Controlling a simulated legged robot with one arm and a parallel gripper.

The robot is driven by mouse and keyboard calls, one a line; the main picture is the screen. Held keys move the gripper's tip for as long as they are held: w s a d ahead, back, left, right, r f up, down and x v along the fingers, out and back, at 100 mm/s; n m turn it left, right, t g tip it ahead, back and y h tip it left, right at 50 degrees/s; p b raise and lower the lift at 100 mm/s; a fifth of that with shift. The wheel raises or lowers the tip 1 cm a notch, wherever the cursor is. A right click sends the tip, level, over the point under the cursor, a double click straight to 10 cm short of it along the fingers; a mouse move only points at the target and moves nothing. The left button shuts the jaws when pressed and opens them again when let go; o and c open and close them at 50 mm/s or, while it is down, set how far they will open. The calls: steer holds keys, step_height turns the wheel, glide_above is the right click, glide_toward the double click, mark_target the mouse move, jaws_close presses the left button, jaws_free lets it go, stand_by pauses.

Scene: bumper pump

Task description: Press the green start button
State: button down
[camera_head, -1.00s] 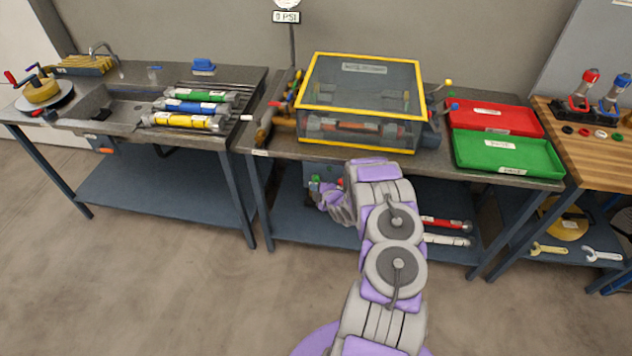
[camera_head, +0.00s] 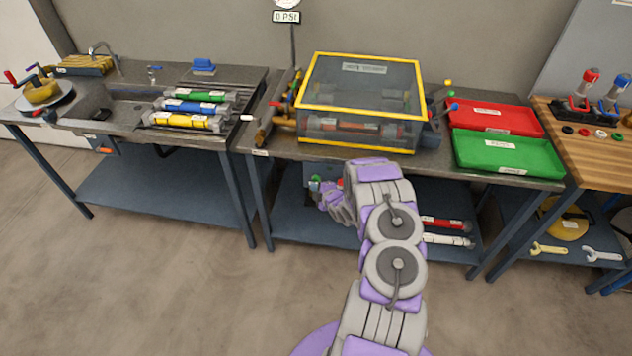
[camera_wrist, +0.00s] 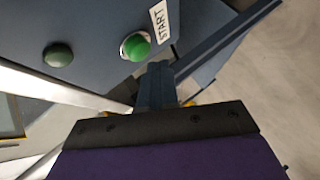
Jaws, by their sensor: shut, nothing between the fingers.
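The green start button (camera_wrist: 136,47) is a bright green dome in a pale ring, beside a white START label (camera_wrist: 164,20), in the wrist view. My gripper (camera_wrist: 157,68) is shut and empty. Its tip appears just below and right of the button in that view; a small gap shows in the picture, and contact cannot be told. In the head view, a small green spot, likely the button (camera_head: 315,180), shows under the middle bench's front edge. My gripper (camera_head: 325,199) is close beside it there, partly hidden by my wrist.
A dark green round fitting (camera_wrist: 58,54) sits on the same panel. A yellow-framed clear cover (camera_head: 362,85) stands on the middle bench (camera_head: 270,153) above. Red (camera_head: 490,117) and green trays (camera_head: 510,153) lie to its right. The floor in front is clear.

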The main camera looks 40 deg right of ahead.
steer(key=shift+d, duration=0.1)
steer(key=shift+w+d+b, duration=0.2)
steer(key=shift+b, duration=0.1)
steer(key=shift+w+d, duration=0.35)
stand_by(0.8)
stand_by(0.4)
steer(key=shift+s+a+b, duration=0.55)
steer(key=shift+s+a, duration=0.1)
steer(key=shift+a, duration=0.05)
steer(key=s+a+b, duration=0.1)
steer(key=s+a, duration=0.2)
steer(key=shift+s+a+b, duration=0.1)
steer(key=shift+a+b, duration=0.2)
steer(key=shift+a, duration=0.1)
